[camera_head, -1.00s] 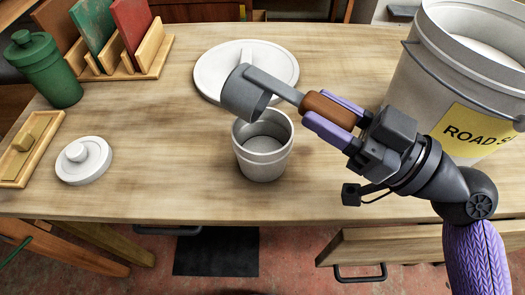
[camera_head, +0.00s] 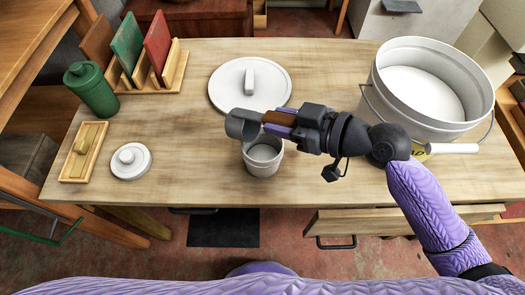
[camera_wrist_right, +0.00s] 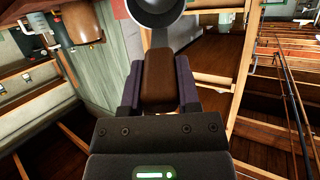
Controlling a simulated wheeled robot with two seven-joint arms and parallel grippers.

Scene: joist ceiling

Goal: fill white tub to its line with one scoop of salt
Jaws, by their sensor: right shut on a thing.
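The white tub (camera_head: 263,160) stands upright on the table, its inside partly shown; I cannot tell how much salt it holds, and its line is not visible. My right gripper (camera_head: 281,122) is shut on the brown handle of a grey metal scoop (camera_head: 241,125). The scoop's cup is tipped above the tub's back left rim. The right wrist view shows the brown handle (camera_wrist_right: 158,78) between the purple fingers and part of the cup (camera_wrist_right: 155,10). The large white bucket (camera_head: 393,92) at the right holds white salt (camera_head: 420,90). My left gripper is not in view.
A large white lid (camera_head: 225,92) lies behind the tub, and a small knobbed lid (camera_head: 130,172) lies at the left. A green canister (camera_head: 95,95), a wooden rack (camera_head: 175,72) and a small wooden tray (camera_head: 70,172) line the left side. The table's front middle is clear.

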